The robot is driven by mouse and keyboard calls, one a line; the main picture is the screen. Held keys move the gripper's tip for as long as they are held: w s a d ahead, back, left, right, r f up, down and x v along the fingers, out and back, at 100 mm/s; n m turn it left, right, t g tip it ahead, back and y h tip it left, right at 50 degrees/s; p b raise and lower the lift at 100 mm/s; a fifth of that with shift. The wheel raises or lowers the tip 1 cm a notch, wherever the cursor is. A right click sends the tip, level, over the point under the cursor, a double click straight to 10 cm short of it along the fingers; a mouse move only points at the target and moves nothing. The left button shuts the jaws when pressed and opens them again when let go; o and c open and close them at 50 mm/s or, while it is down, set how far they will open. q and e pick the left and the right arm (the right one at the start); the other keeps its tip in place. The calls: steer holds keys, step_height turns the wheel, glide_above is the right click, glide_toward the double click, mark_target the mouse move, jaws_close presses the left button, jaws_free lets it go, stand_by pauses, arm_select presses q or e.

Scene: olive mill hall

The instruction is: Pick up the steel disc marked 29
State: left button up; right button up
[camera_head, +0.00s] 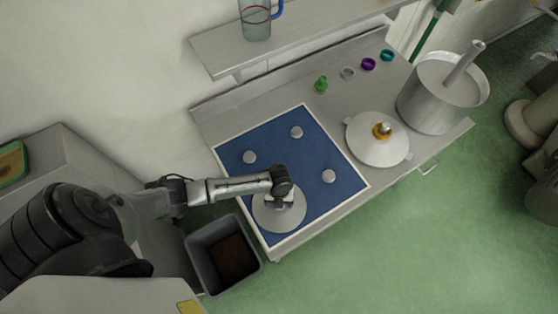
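Several small pale round pieces lie spaced out on a blue mat (272,158): one at the left (250,157), one at the back (296,132) and one at the right (329,176). A much larger round grey plate-like disc (277,220) is at the mat's front corner. My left gripper (285,200) is directly over this large disc, pointing down. My wrist hides its fingertips and part of the disc, so I cannot tell whether they touch or grip it. No number is readable on any disc. My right gripper is out of view.
A lidded round vessel or lid with a golden knob (378,146) and a tall steel pot (428,108) stand right of the mat. A green piece (321,84) and small coloured rings (368,64) line the back. A shelf (300,40) overhangs; a grey bin (203,266) stands in front.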

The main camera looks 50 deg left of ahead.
arm_select(q)
steer(key=shift+c, duration=0.4)
steer(key=c, duration=1.2)
steer(key=shift+r, duration=0.2)
